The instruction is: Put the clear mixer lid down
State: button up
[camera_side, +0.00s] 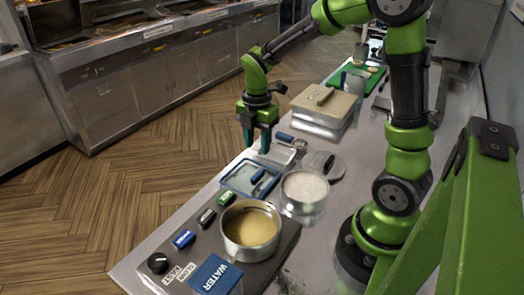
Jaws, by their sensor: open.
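My gripper (257,148), green with dark fingers, points down above the far-left edge of the worktop. It is open, and I see nothing between its fingers. Just below and in front lies a clear, blue-edged rectangular piece (232,184) with a blue-handled item on it. I cannot tell for sure which piece is the clear mixer lid. The round metal mixer bowl (226,238) holds tan batter and stands uncovered on the mixer base.
The mixer base has a black knob (157,263), several small coloured blocks and a blue WATER card (215,274). Behind stand a stack of trays with a board (322,100) and a green board (352,79). Tiled wood floor lies beyond the left edge.

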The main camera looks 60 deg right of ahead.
jog(key=s+a+r+m+t+y, duration=0.1)
jog(key=s+a+r+m+t, duration=0.2)
jog(key=m, duration=0.8)
jog(key=s+a+r+m+t+y, duration=0.1)
jog(key=s+a+r+m+t, duration=0.3)
jog(key=s+r+m, duration=0.4)
jog(key=a+r+m, duration=0.1)
jog(key=m, duration=0.2)
jog(key=shift+a+r, duration=0.15)
jog(key=shift+r, duration=0.1)
